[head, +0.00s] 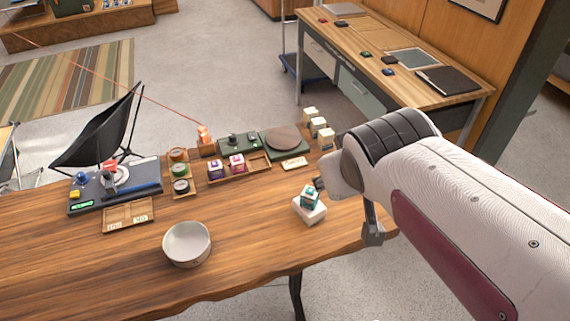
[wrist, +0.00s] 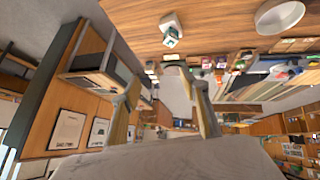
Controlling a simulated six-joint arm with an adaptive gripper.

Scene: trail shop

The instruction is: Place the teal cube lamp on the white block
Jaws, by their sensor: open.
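The teal cube lamp (head: 310,196) sits on top of the white block (head: 309,213) near the right side of the wooden counter. In the wrist view, the lamp (wrist: 171,42) also shows against the white block (wrist: 170,22), with a gap between it and my fingers. My gripper (wrist: 167,92) is open with nothing between its fingers. In the head view, my arm comes in from the right and its wrist is just right of the lamp, hiding most of the gripper.
A white bowl (head: 187,247) stands at the front left of the counter (head: 130,270). Several pale cubes (head: 317,126), a green scale with a round plate (head: 284,139) and a tray of cube lamps (head: 256,163) line the back. The counter between bowl and block is clear.

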